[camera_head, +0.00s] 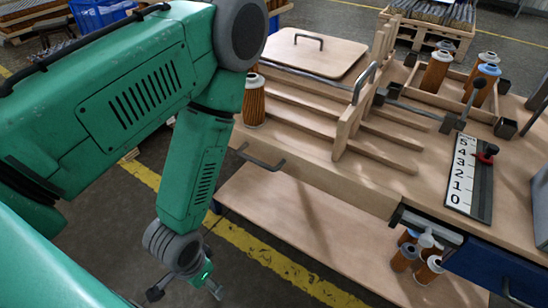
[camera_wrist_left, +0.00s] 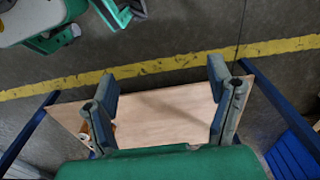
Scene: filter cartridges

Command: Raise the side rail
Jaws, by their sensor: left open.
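A dark bar handle (camera_head: 262,158) sticks out from the front edge of the wooden bench (camera_head: 310,165); I cannot tell for certain whether it belongs to the side rail. An upright wooden fence (camera_head: 345,130) with a grey metal handle (camera_head: 364,82) stands across wooden slats on the bench top. My left gripper (camera_head: 186,291) hangs low in front of the bench, below the bar handle and apart from it. In the left wrist view its two fingers (camera_wrist_left: 165,100) are wide apart with nothing between them. My right gripper is not in view.
A lower wooden shelf (camera_head: 290,228) juts out under the bench. Orange filter cartridges stand on the bench, one at its left end (camera_head: 254,102). A flat board with a handle (camera_head: 313,53) lies behind. A number scale (camera_head: 468,175) is at right.

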